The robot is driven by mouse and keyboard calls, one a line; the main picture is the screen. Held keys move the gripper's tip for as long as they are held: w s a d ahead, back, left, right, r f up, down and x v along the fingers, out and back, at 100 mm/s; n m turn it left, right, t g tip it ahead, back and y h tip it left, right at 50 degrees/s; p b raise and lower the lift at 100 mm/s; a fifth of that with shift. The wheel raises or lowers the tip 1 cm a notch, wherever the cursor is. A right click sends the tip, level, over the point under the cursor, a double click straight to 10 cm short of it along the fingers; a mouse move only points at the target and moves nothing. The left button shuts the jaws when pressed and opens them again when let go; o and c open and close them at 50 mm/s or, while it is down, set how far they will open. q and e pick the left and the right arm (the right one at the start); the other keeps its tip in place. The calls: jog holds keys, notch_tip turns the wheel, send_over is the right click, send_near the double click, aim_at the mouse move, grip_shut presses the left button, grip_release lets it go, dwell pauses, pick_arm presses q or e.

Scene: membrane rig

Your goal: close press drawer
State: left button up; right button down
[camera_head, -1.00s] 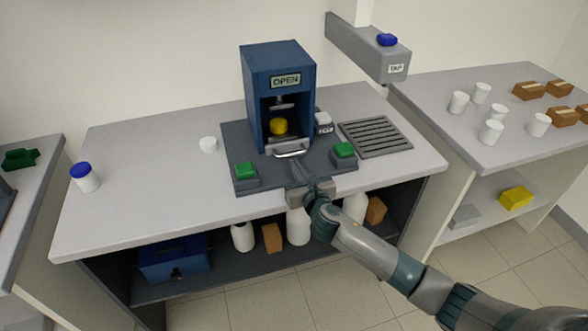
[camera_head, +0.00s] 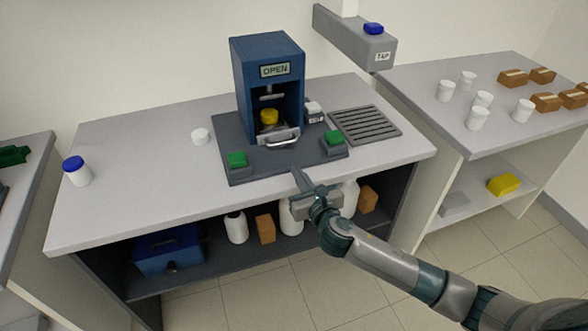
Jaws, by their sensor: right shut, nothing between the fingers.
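The blue press (camera_head: 268,62) stands on a dark base plate (camera_head: 240,173) on the workbench, and its display reads OPEN. Its grey drawer (camera_head: 280,139), with a bright curved handle, is at the foot of the press opening. A yellow piece (camera_head: 269,116) sits inside the opening, above the drawer. I cannot tell exactly how far out the drawer is. My right gripper (camera_head: 298,174) is shut and empty. Its fingertips are in front of the drawer handle, apart from it, near the base plate's front edge. My left gripper is not in view.
Green buttons flank the drawer, left (camera_head: 237,160) and right (camera_head: 333,138). A grey grate (camera_head: 365,125) lies to the right, below the tap arm (camera_head: 352,42). A white round piece (camera_head: 200,136) and a blue-capped jar (camera_head: 77,171) stand on the left. The bench front left is clear.

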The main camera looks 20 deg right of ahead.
jog(key=s, duration=0.3)
jog(key=shift+r, duration=0.2)
dwell(0.4)
